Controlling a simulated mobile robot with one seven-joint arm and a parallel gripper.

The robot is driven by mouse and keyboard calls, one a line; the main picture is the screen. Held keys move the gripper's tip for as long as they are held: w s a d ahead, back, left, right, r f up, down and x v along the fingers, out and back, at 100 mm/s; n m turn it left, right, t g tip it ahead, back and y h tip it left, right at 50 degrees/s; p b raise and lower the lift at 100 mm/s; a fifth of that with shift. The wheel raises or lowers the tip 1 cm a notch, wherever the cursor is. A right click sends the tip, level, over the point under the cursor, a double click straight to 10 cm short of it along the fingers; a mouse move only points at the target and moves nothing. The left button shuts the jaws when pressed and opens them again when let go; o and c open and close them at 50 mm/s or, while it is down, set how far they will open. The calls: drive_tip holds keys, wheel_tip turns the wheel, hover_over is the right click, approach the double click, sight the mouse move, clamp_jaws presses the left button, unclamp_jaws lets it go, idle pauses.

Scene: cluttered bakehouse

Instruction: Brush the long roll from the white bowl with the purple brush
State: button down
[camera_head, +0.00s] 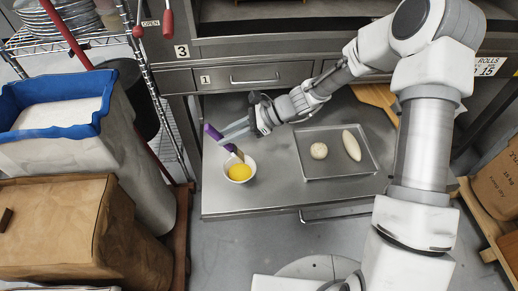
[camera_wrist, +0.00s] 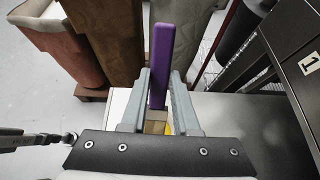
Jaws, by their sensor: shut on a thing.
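A white bowl (camera_head: 249,164) with yellow liquid stands near the left end of the steel table. My gripper (camera_head: 226,138) is shut on the purple brush (camera_head: 211,131), which is tilted with its lower end over or in the bowl; whether it touches the liquid I cannot tell. In the wrist view the purple brush (camera_wrist: 161,62) stands between my fingers (camera_wrist: 160,95), and a sliver of yellow shows behind them. The long roll (camera_head: 351,145) lies on a metal tray (camera_head: 335,176), right of a round roll (camera_head: 319,151).
The steel table (camera_head: 276,199) is bare between the bowl and the tray. A drawer (camera_head: 255,77) front marked 1 is behind it. A wire rack (camera_head: 160,90), a blue-rimmed bin (camera_head: 100,110) and a brown sack (camera_head: 70,230) stand at the left.

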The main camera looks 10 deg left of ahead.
drive_tip(key=shift+w+a+r, duration=0.2)
drive_tip(key=shift+a+r, duration=0.25)
drive_tip(key=shift+a, duration=0.1)
wheel_tip(320, 180, down, 10)
drive_tip(key=b, duration=0.7)
drive_tip(key=shift+b, duration=0.35)
wheel_tip(320, 180, up, 9)
drive_tip(key=p, duration=0.8)
drive_tip(key=shift+r, duration=0.1)
idle(1.3)
